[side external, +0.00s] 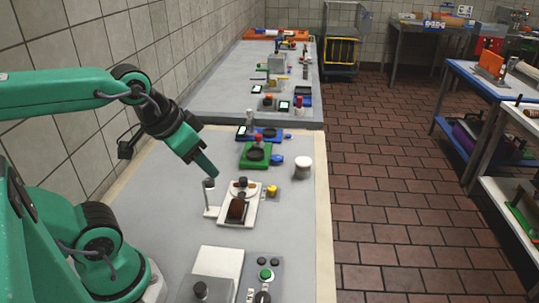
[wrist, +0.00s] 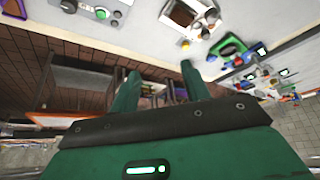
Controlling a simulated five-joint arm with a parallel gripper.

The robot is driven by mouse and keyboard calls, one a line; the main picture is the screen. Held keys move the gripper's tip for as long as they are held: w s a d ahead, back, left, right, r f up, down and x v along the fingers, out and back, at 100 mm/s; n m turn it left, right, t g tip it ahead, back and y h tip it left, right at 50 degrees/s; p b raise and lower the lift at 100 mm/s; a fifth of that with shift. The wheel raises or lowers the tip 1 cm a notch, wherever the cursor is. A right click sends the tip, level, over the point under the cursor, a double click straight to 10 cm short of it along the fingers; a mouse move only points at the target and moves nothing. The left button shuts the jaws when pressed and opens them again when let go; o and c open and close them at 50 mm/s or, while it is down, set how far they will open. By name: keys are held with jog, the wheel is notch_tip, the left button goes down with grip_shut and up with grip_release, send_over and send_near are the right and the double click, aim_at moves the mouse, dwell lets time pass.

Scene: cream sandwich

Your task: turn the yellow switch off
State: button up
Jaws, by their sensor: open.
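The yellow switch (side external: 272,190) is a small yellow knob on a grey block at the right side of a white tray (side external: 247,216) in the side external view. It also shows as a small yellow spot in the wrist view (wrist: 185,43). I cannot tell its on or off position. My gripper (side external: 208,168) is above and to the left of the switch in the picture, apart from it. The wrist view shows my gripper (wrist: 160,80) with its two green fingers spread and nothing between them.
A brown-and-dark item (side external: 237,208) sits on the tray. A thin post (side external: 208,195) stands to its left. A white cylinder (side external: 303,168) and a green device (side external: 256,155) are farther back. A button panel (side external: 265,275) and white box (side external: 218,272) are nearer. Bare grey table lies right of the switch.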

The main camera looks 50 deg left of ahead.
jog(key=shift+w, duration=0.15)
jog(key=m+g, duration=0.4)
jog(key=g, duration=0.2)
send_over(272, 188)
notch_tip(272, 188, down, 15)
jog(key=shift+f, duration=0.35)
jog(key=shift+f, duration=3.95)
